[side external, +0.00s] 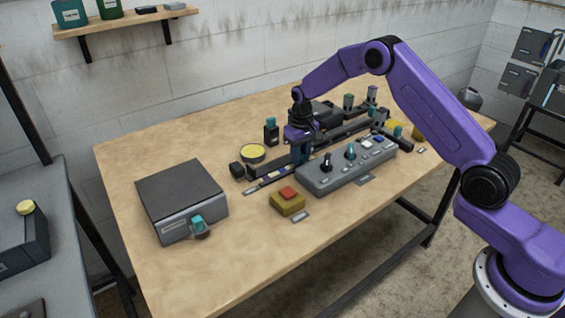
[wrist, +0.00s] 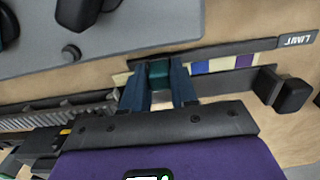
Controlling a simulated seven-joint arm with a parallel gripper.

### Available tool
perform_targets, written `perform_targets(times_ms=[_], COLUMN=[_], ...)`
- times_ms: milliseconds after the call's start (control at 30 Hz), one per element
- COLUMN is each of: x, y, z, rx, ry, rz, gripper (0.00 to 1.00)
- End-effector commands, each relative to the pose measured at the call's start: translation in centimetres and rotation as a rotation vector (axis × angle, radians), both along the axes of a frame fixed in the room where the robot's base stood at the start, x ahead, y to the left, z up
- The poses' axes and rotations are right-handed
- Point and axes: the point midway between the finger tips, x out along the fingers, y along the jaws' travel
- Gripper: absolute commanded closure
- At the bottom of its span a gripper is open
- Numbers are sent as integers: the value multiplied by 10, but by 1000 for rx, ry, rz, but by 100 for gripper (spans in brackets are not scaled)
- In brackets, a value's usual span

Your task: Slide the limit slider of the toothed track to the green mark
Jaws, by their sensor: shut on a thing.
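My gripper (side external: 300,158) reaches down onto the track from above. In the wrist view, its two blue fingers (wrist: 160,90) are shut on the teal limit slider (wrist: 159,72), one finger on each side. The toothed track (wrist: 55,118) shows its teeth to the left of the fingers. A strip of coloured marks (wrist: 222,65) runs beside the slider, with blue, cream and purple patches to the right and a pale yellow patch to the left. A LIMIT label (wrist: 296,40) sits at its right end. I cannot make out a green mark; the fingers and slider cover part of the strip.
A grey control box (side external: 345,172) with knobs stands close in front of the track. A red-topped yellow button box (side external: 287,202) and a large grey box (side external: 181,198) stand to the left. A round yellow-topped item (side external: 252,152) sits behind the track. The table's front left is clear.

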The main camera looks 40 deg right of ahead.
Motion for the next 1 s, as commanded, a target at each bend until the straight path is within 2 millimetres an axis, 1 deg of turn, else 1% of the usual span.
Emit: perform_targets(times_ms=[33, 100, 400, 433, 500, 833, 933, 1000], x=[1, 1, 1, 1, 1, 1, 1, 1], y=[-7, -12, -17, -17, -17, -14, -13, -13], z=[1, 1, 1, 1, 1, 2, 9, 18], rx=[0, 0, -2, -2, -2, 0, 0, 0], ry=[-4, -4, -4, -4, -4, -3, -4, -5], rz=[-4, -2, -3, -3, -4, -1, 0, -1], gripper=[100, 100, 100, 69, 51, 51, 51, 51])
